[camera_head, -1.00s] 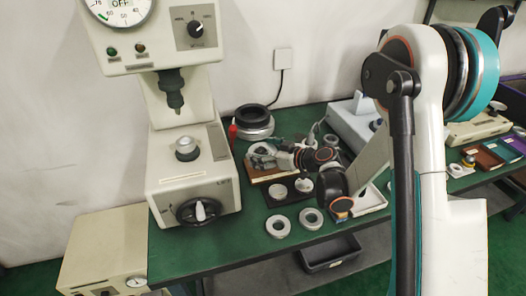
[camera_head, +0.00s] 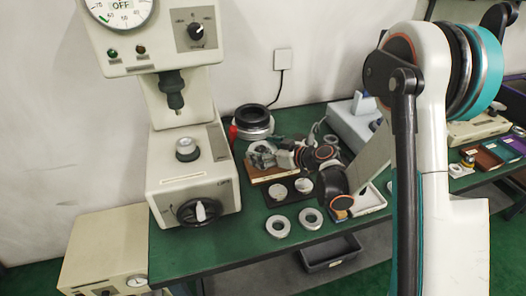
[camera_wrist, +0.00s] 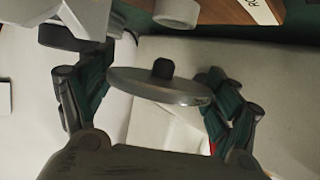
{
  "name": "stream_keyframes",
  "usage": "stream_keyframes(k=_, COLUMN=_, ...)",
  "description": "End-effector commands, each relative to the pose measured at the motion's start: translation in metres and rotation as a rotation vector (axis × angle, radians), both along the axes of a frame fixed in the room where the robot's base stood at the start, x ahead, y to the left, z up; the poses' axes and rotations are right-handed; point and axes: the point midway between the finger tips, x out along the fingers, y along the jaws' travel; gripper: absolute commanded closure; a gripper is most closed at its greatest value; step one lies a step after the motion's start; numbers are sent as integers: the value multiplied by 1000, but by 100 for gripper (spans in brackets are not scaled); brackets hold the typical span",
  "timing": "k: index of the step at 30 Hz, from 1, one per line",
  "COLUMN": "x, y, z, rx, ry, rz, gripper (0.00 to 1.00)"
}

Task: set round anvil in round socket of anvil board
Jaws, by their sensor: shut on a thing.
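My gripper (camera_wrist: 158,90) is shut on a flat grey metal disc with a short black stem, the round anvil (camera_wrist: 130,82). The disc hangs between the two teal-padded fingers in the wrist view. A brown wooden board (camera_wrist: 228,10) with a white label, partly cut off, shows at the top of that view; it looks like the anvil board, and a pale round piece (camera_wrist: 177,12) is by its edge. In the head view my gripper (camera_head: 262,154) is over the brown board (camera_head: 266,178), which it partly covers. The round socket cannot be made out.
A black holder (camera_head: 291,198) with two silver discs lies in front of the board. Two metal rings (camera_head: 278,227) lie near the bench's front edge. The hardness tester (camera_head: 190,170) stands left, a black-topped round device (camera_head: 253,120) behind, and a white tray (camera_head: 370,200) right.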

Motion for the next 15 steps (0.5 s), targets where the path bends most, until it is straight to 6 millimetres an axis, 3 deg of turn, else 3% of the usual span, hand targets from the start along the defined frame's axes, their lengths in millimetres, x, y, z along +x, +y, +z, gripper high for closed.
stream_keyframes(k=2, x=0, y=0, z=0, rx=1, ry=0, rz=0, gripper=64)
stream_keyframes(k=3, x=0, y=0, z=0, rx=1, ry=0, rz=0, gripper=9)
stream_keyframes(k=4, x=0, y=0, z=0, rx=1, ry=0, rz=0, gripper=2)
stream_keyframes(k=15, x=0, y=0, z=-1, rx=-1, ry=0, rz=0, gripper=0)
